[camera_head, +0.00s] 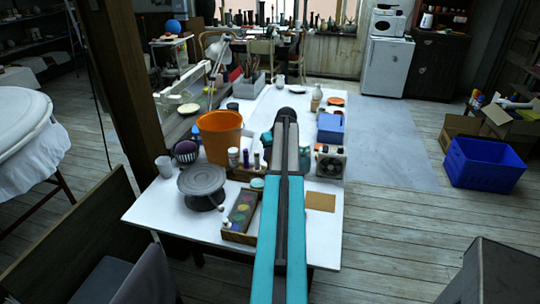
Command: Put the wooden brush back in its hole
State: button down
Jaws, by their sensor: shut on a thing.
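I cannot make out the wooden brush or its hole in the head view. My teal and dark arm reaches forward over the white table (155,207) and covers its middle. The jaws of my gripper do not show; they seem hidden behind the arm's far end. A brown holder (241,173) with several small upright bottles stands just left of the arm, partly hidden by it. I cannot tell whether it has a hole for the brush.
A brown board (321,202) lies near the front right.

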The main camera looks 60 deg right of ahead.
jog(key=shift+f+b, duration=1)
jog(key=shift+f, duration=1.1)
dwell(0.3)
jog(key=c, duration=1.5)
grip_release()
jog(key=shift+c, duration=0.2)
jog(key=shift+r, duration=0.1)
jog(key=b+v, duration=0.2)
jog(key=v, duration=1.1)
jog(key=shift+s+r+b, duration=0.2)
jog(key=shift+r+b, duration=0.05)
jog(key=shift+b, duration=0.1)
jog(key=shift+r, duration=0.1)
